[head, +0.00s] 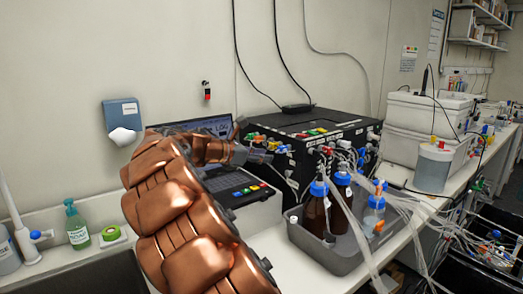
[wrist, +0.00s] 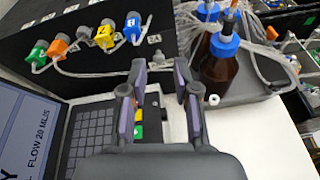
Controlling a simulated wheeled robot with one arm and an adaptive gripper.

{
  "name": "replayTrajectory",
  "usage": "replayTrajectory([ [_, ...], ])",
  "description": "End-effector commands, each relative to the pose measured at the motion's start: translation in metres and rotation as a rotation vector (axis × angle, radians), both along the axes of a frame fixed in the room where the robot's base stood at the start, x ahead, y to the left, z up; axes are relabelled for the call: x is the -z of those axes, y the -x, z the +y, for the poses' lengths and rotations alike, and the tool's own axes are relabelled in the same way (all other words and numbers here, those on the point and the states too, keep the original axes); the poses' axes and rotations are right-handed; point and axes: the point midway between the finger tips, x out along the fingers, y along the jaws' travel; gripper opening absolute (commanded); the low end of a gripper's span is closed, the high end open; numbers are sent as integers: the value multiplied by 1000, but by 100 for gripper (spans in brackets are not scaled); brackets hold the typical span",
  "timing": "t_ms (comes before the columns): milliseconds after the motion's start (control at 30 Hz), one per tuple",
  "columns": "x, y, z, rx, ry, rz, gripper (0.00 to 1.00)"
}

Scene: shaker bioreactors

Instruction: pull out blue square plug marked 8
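A row of coloured plugs with pale tubes sits on the front of the black box (wrist: 90,95). In the wrist view a blue plug (wrist: 133,24) is at the right end of the row, beside a yellow plug (wrist: 104,37). I cannot read an 8 on the blue plug. My gripper (wrist: 160,78) is open with nothing between its fingers. It is below and to the right of the blue plug in that view, apart from it. In the head view my gripper (head: 262,152) is close to the box's front left, and the plugs there are small and partly covered.
A laptop (head: 240,190) stands left of the box. A grey tray (head: 325,262) with brown bottles (head: 315,215) and loose tubes stands to the right, close to my gripper. A brown bottle with a blue cap (wrist: 222,62) is right of my fingers.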

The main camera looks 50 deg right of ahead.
Motion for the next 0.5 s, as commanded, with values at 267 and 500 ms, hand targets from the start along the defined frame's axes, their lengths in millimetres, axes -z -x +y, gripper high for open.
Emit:
replayTrajectory([
  [267, -8, -25, -33, -58, 56, 177, 30],
  [500, -8, -21, -50, -60, 61, 195, 30],
])
